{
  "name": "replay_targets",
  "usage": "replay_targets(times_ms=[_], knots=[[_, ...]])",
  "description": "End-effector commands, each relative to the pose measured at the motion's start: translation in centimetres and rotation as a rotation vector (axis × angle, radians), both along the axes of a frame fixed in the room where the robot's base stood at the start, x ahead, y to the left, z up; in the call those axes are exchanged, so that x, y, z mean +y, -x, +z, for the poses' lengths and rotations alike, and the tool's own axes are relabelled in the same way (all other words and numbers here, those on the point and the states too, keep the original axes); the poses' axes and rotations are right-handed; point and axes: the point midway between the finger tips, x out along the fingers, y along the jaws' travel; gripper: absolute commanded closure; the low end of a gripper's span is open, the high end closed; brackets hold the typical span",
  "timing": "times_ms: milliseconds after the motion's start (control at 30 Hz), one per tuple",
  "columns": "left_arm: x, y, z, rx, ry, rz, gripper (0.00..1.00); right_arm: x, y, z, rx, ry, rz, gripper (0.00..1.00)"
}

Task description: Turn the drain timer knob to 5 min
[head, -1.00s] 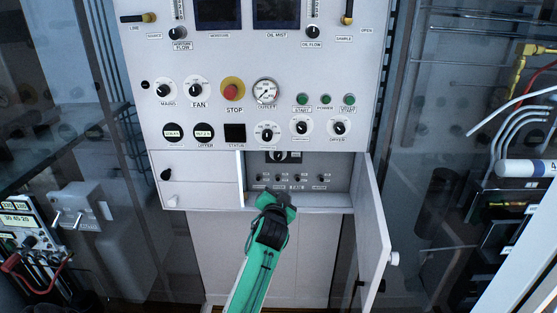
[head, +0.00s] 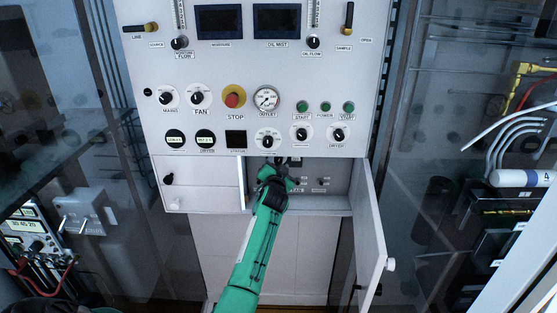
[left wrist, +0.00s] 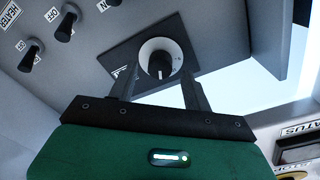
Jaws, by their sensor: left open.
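The drain timer knob (left wrist: 160,63), black on a round white dial, sits on a dark plate inside the open recess. Its white pointer line points down in the left wrist view; the dial marks are too small to read. My left gripper (left wrist: 161,82) is open, its two fingers to either side of the dial's lower part, with nothing visibly gripped. Contact with the knob cannot be told. In the head view my left gripper (head: 279,170) reaches into the recess and hides most of the knob. My right gripper is not in view.
The recess door (head: 370,225) stands open on the right. Black toggle switches (left wrist: 65,27) line the recess beside the knob. Above the recess are more dials, a red stop button (head: 233,99) and a gauge (head: 267,98). A closed white drawer-like panel (head: 205,185) lies left.

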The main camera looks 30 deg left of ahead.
Motion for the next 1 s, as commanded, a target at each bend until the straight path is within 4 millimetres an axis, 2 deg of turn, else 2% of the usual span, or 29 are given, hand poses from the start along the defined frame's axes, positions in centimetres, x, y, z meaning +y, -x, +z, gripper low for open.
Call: replay_targets(times_ms=[200, 567, 667, 800, 1000], knots=[[0.8, -1.4, 0.0, 0.001, 0.000, 0.001, 0.50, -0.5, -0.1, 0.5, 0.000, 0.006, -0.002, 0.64], [0.9, -1.7, -0.1, 0.001, -0.001, -0.001, 0.50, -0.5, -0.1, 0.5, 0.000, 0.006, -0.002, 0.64], [0.9, -1.7, -0.1, 0.001, -0.001, -0.001, 0.66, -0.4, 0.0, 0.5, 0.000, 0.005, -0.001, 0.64], [0.9, -1.7, -0.1, 0.001, -0.001, -0.001, 0.93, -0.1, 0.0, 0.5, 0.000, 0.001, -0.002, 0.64], [0.9, -1.7, -0.1, -0.002, 0.006, -0.001, 0.95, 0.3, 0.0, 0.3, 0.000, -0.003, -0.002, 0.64]])
